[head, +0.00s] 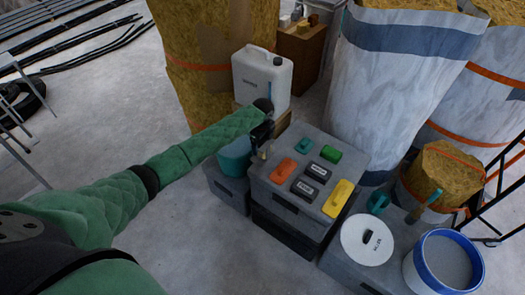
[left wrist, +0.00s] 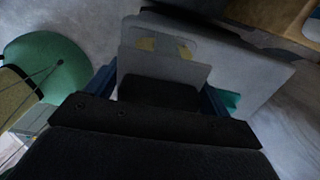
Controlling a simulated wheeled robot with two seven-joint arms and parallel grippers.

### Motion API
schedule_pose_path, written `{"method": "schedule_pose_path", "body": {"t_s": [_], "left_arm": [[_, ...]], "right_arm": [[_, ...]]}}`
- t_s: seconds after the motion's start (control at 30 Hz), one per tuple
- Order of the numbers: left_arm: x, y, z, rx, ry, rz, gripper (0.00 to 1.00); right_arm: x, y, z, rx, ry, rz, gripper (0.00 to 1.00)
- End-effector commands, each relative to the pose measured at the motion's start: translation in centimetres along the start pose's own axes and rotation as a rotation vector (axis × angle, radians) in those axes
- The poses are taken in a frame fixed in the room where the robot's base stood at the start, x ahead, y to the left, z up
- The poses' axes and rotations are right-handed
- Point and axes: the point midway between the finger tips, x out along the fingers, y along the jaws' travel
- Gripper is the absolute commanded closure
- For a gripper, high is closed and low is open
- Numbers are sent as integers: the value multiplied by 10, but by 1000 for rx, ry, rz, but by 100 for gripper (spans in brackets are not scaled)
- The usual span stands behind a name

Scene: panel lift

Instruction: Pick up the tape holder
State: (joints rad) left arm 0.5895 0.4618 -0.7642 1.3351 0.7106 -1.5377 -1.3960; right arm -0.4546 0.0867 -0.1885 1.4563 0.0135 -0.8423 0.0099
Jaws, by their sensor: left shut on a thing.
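My left gripper (head: 262,140) is shut, at the back left corner of the grey crate stack. In the left wrist view, a light grey plate-like piece (left wrist: 165,65) with a cut-out sits between the fingers. Something yellowish shows through the cut-out. I take this piece to be the tape holder, though its full shape is hidden. In the head view only a small tan bit (head: 262,152) shows under the gripper. My right gripper is not in view.
The crate top (head: 272,183) bears several coloured boxes, including an orange one (head: 283,170) and a yellow one (head: 338,199). A teal bucket (head: 234,158) is close left of my gripper. A white canister (head: 262,78) stands behind. Open floor (head: 190,220) lies left.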

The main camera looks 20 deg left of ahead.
Motion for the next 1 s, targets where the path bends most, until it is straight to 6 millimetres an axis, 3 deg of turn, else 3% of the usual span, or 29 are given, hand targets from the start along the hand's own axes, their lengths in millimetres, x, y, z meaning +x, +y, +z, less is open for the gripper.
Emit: {"method": "schedule_pose_path", "body": {"t_s": [0.03,0.2,0.5,0.7,1.0], "left_arm": [[-2,3,-15,6,2,-3,50],[-26,13,-51,6,1,-4,50],[-57,25,-98,4,0,-2,50],[-66,29,-110,2,0,-1,50],[-68,30,-112,1,0,0,50]], "right_arm": [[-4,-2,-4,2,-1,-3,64],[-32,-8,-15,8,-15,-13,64],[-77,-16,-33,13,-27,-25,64],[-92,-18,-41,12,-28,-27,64],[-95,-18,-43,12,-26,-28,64]]}}
